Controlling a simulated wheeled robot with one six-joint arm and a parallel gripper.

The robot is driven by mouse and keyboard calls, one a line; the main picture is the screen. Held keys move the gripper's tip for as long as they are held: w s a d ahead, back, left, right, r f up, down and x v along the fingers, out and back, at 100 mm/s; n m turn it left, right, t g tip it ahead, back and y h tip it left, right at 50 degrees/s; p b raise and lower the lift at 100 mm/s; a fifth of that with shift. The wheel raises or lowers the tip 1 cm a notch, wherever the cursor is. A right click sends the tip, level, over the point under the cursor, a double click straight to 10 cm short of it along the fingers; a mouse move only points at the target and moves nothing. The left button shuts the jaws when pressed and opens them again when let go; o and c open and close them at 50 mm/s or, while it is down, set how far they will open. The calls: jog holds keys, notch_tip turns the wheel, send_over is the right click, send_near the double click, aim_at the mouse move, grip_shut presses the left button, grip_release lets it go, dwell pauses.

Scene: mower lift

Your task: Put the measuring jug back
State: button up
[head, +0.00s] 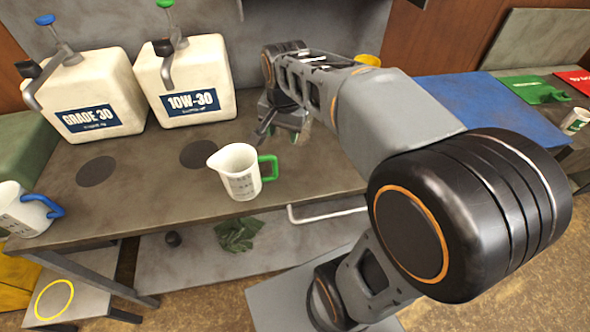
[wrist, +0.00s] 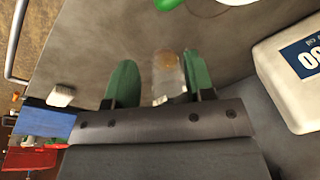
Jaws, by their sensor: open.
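The white measuring jug with a green handle (head: 238,172) stands upright near the front edge of the grey bench (head: 310,172), its handle to the right. A second white jug with a blue handle (head: 22,212) stands at the bench's left end. My gripper (head: 284,130) is open, above the bench behind and to the right of the green-handled jug, apart from it. In the wrist view, part of the green handle (wrist: 170,3) shows at the top edge. A small translucent piece (wrist: 168,76) appears between my green fingers; I cannot tell its depth.
Two pump canisters, GRADE 30 (head: 85,92) and 10W-30 (head: 185,82), stand at the back. Dark round marks lie before them, one left (head: 97,171) and one right (head: 198,154), both bare. A blue mat (head: 490,110) lies right. A yellow ring (head: 53,300) marks a lower surface.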

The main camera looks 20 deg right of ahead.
jog(key=s+a+f+n+t, duration=0.1)
jog(key=s+f+n, duration=0.4)
jog(key=s+n, duration=0.3)
jog(key=shift+s+f, duration=0.4)
jog(key=shift+s, duration=0.5)
jog(key=shift+n+t, duration=0.3)
notch_tip(320, 180, up, 5)
jog(key=p, duration=0.3)
jog(key=shift+f+p, duration=0.2)
jog(key=shift+p, duration=0.2)
